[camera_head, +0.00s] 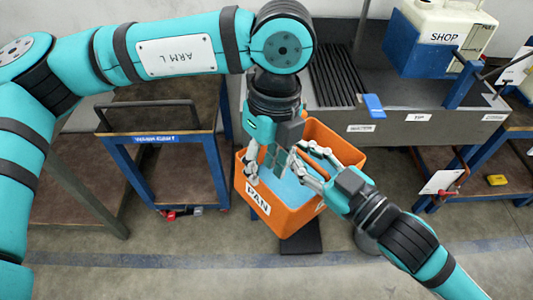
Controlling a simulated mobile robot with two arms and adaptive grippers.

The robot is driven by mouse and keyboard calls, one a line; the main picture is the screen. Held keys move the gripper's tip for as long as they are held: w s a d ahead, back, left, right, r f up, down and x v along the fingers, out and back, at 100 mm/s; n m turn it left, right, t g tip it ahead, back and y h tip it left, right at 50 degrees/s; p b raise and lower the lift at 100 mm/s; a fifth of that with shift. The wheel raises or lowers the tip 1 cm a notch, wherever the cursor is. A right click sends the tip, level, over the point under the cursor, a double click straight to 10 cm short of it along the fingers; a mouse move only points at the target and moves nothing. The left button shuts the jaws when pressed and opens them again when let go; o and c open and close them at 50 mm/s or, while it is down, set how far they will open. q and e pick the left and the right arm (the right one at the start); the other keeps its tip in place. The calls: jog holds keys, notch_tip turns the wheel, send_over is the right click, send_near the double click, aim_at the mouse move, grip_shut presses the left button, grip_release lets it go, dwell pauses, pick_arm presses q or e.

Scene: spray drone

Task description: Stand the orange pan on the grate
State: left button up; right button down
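The orange pan (290,218), labelled PAN, stands in the middle below the bench, with light blue showing inside. The grate (335,75) is a set of dark parallel bars on the grey bench behind it. My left gripper (262,172) points down over the pan's left part with its fingers apart. My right gripper (298,153) comes in from the lower right, over the pan's right part, its fingers apart. The two grippers are close together and hide part of the pan's inside. Contact with the pan cannot be told.
A blue-and-white container (440,35) marked SHOP stands on the bench right of the grate. A blue block (374,106) is at the grate's front right edge. A blue-framed cart (165,140) stands left of the pan. The grate's visible bars are bare.

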aim_at(261, 199)
pick_arm(q)
jog(key=f, duration=0.9)
jog(key=shift+s+a+f, duration=0.4)
pick_arm(e)
jog(key=shift+r, duration=0.2)
pick_arm(q)
jog(key=c, duration=0.6)
grip_shut()
jog(key=shift+w+r, duration=0.1)
pick_arm(e)
jog(key=shift+f, duration=0.1)
pick_arm(q)
jog(key=shift+d+r, duration=0.15)
pick_arm(e)
jog(key=c, duration=1.3)
grip_release()
jog(key=shift+a+f, duration=0.1)
